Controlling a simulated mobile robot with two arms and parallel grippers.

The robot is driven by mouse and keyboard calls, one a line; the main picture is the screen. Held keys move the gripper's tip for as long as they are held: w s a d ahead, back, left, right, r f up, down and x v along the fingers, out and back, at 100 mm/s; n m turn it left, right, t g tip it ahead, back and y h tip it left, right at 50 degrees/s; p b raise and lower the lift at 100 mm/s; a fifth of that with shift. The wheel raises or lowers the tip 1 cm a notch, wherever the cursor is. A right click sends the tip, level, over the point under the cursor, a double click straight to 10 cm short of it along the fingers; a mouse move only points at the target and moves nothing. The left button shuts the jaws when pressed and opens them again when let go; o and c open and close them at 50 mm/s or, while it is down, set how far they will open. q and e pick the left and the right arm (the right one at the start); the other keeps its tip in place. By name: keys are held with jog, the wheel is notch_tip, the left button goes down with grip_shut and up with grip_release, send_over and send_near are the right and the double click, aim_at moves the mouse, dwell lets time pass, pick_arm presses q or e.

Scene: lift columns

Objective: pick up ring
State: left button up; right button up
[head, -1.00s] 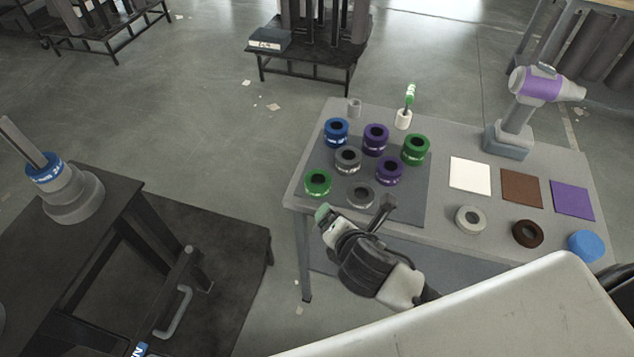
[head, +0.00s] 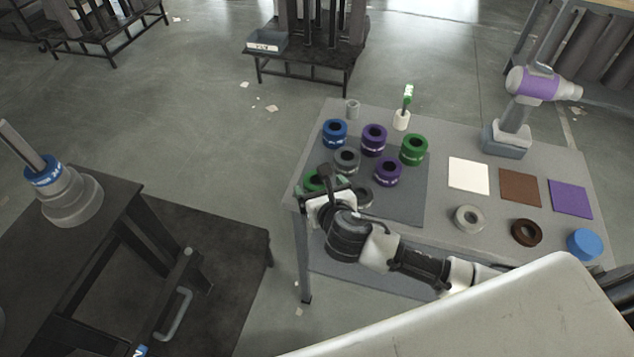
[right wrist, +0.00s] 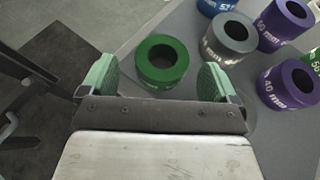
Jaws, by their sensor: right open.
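Several rings sit on a grey mat (head: 408,207) on the table: blue (head: 334,142), purple (head: 374,150), green (head: 413,159), grey (head: 345,172), a second purple (head: 388,181), a front-left green ring (head: 310,177) and a front grey ring (head: 366,204). The last two are partly hidden by my right gripper (head: 330,182). In the right wrist view, my open fingers stand apart with the front-left green ring (right wrist: 160,84) between and just beyond them. My left gripper is not in view.
A blue ring (head: 45,175) surrounds a post at left.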

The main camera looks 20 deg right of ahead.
aim_at(315, 177)
jog(key=x, duration=0.3)
jog(key=shift+w+d+f, duration=0.1)
jog(key=shift+w+d, duration=0.05)
jog(key=shift+w, duration=0.2)
jog(key=c, duration=1.1)
notch_tip(315, 177, up, 5)
jog(key=shift+f+p, duration=0.15)
jog(key=shift+p, duration=0.15)
jog(key=shift+s+d+r, duration=0.55)
jog(key=shift+d+r, duration=0.55)
jog(key=shift+d, duration=0.75)
jog(key=shift+s+d+r, duration=0.55)
jog(key=shift+d+r, duration=0.5)
jog(key=shift+d, duration=0.85)
jog(key=shift+s+d+r, duration=0.55)
jog(key=shift+d+r, duration=0.55)
jog(key=shift+d, duration=0.75)
